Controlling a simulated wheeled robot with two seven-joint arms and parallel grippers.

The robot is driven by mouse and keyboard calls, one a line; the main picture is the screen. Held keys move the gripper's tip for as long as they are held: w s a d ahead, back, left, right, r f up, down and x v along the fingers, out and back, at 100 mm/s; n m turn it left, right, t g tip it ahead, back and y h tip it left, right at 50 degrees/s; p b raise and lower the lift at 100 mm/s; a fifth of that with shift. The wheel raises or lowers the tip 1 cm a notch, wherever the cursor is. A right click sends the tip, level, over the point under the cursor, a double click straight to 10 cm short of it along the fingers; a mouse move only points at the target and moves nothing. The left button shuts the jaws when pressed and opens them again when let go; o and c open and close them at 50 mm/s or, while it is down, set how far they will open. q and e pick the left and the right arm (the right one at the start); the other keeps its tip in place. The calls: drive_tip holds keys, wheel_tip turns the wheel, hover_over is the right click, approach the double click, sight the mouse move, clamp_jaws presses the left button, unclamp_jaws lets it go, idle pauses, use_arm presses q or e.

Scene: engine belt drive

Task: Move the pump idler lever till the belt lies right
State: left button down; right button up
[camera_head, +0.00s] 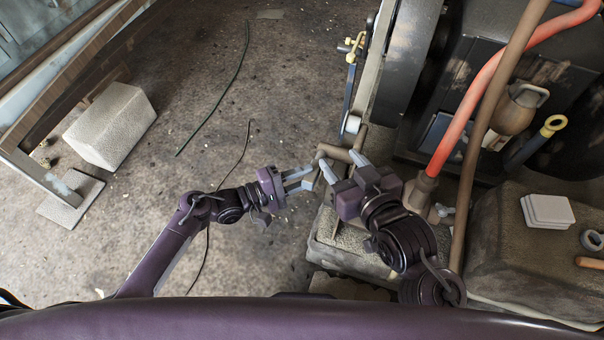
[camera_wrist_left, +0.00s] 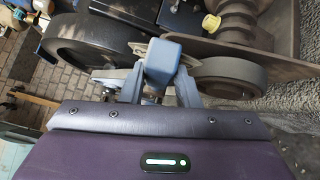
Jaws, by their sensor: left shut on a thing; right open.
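My left gripper (camera_head: 306,178) reaches in from the left and is shut. In the left wrist view, a blue block-like end (camera_wrist_left: 162,60) sits between its fingers; I take it for a lever part. My right gripper (camera_head: 340,172) is open beside a tan bar (camera_head: 340,153). A blue lever with a yellow end (camera_head: 351,70) and a pale roller (camera_head: 352,124) stands at the large dark wheel (camera_head: 408,60). Another yellow-ended blue lever (camera_head: 533,142) is farther right. I cannot tell which is the pump idler lever, nor how the belt lies.
A red hose (camera_head: 480,90) and a brown pipe (camera_head: 484,120) run down the right side. A white block (camera_head: 547,210) lies on a dark box at the right. A pale stone block (camera_head: 110,126) stands at the left. The floor between is mostly clear, with thin cables.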

use_arm(q)
drive_tip(key=r+p, duration=0.1)
drive_tip(key=p, duration=0.2)
drive_tip(key=shift+w+n+y, duration=0.15)
drive_tip(key=shift+n+y, duration=0.15)
drive_tip(key=shift+n, duration=0.1)
use_arm(e)
drive_tip(key=s+d+f+g+h, duration=0.3)
drive_tip(key=s+f+g, duration=0.5)
drive_tip(key=s+f, duration=0.3)
drive_tip(key=shift+d+f+g, duration=0.3)
drive_tip(key=shift+d+f, duration=0.15)
drive_tip(key=shift+f, duration=0.45)
use_arm(q)
drive_tip(key=c, duration=1.1)
unclamp_jaws()
drive_tip(key=p+v, duration=0.1)
drive_tip(key=v, duration=0.6)
drive_tip(key=shift+a+p, duration=0.35)
use_arm(e)
drive_tip(key=shift+s+d+r+g+h, duration=0.1)
drive_tip(key=shift+s+d+g+h, duration=0.15)
drive_tip(key=shift+d, duration=0.3)
drive_tip(key=shift+s+d+g+h, duration=0.15)
drive_tip(key=shift+d+g+h, duration=0.2)
drive_tip(key=shift+d, duration=0.15)
